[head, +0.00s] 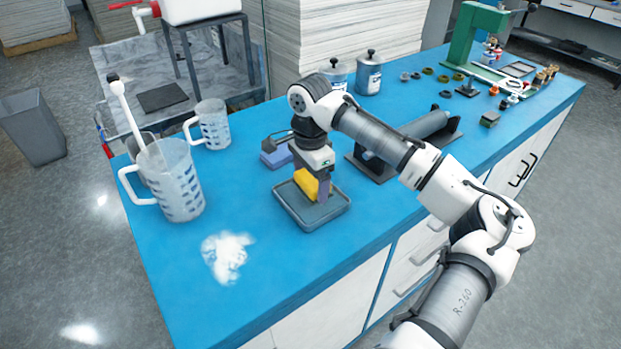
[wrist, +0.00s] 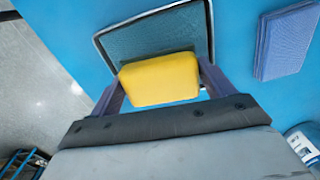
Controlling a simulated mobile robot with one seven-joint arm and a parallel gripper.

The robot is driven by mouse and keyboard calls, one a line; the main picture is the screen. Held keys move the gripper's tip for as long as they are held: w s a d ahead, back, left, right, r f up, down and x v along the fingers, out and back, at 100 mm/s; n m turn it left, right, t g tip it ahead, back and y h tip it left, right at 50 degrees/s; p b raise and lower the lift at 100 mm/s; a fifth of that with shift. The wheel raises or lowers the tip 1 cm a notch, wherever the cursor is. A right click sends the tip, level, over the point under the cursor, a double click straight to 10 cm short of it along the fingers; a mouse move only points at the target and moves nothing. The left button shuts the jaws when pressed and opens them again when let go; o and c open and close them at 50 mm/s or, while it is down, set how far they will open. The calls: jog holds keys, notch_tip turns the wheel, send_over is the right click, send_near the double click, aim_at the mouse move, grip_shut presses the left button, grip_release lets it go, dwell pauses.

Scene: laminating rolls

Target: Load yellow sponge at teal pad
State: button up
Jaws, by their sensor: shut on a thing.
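The yellow sponge (head: 307,184) is between the fingers of my gripper (head: 316,190), which is shut on it. In the wrist view the sponge (wrist: 159,80) fills the gap between the two fingers (wrist: 160,88). The sponge is over a shallow dark grey tray with a teal pad (wrist: 165,45); in the head view the tray's rim (head: 318,222) shows around it. I cannot tell whether the sponge touches the pad. Part of the pad is hidden by the sponge and my gripper.
A blue-purple sponge or cloth (head: 275,158) lies behind the tray, also in the wrist view (wrist: 285,40). Measuring jugs (head: 175,180) stand left, a grey roller on a stand (head: 425,125) right, and tins (head: 368,75) behind. A white powder patch (head: 226,255) lies front left. The counter's front left is otherwise clear.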

aim_at(311, 179)
jog(key=shift+r+p, duration=2.05)
jog(key=shift+r, duration=0.4)
jog(key=shift+d+f, duration=0.1)
jog(key=shift+f, duration=0.05)
